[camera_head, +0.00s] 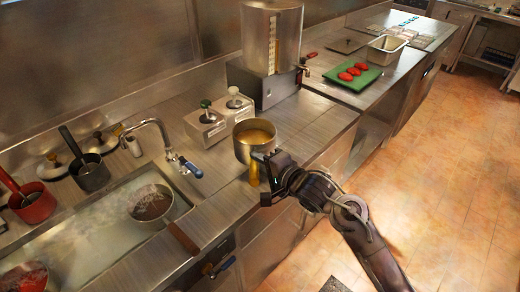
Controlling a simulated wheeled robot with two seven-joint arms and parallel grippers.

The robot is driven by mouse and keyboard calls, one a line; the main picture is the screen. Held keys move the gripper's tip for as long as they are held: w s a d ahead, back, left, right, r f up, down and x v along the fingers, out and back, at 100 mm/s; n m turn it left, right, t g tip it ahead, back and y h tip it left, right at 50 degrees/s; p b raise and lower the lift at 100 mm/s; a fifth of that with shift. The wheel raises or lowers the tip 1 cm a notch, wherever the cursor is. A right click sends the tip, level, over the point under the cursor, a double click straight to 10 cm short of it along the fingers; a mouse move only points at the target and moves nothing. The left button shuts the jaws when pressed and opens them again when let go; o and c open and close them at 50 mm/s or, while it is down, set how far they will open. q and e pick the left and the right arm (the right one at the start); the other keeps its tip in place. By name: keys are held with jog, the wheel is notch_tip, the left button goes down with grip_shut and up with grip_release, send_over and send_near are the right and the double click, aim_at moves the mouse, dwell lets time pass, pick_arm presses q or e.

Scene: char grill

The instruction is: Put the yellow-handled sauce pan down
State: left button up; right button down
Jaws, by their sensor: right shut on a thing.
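The yellow-handled sauce pan (243,152) is a round steel pan, upright, with a yellowish inside. It is at the counter's front edge, in the middle of the head view. Its yellow handle (254,174) shows just below the rim, pointing toward the front. My right gripper (262,167) is shut on the sauce pan at the handle side, and its fingers partly hide the handle. I cannot tell whether the pan's bottom touches the counter (217,212). My left gripper is not in view.
Left of the pan is a sink (100,245) with a pan (152,203) in it and a blue-handled tap (190,168). Behind stand a container box with lidded pots (207,126) and a steel dispenser (272,45). A green board (352,76) with red items lies at the right.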

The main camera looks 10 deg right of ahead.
jog(key=shift+w+f, duration=0.1)
jog(key=shift+f, duration=1.95)
jog(key=c, duration=1.5)
grip_release()
jog(key=shift+f, duration=0.25)
jog(key=shift+c, duration=0.2)
jog(key=o, duration=0.3)
jog(key=shift+s, duration=0.2)
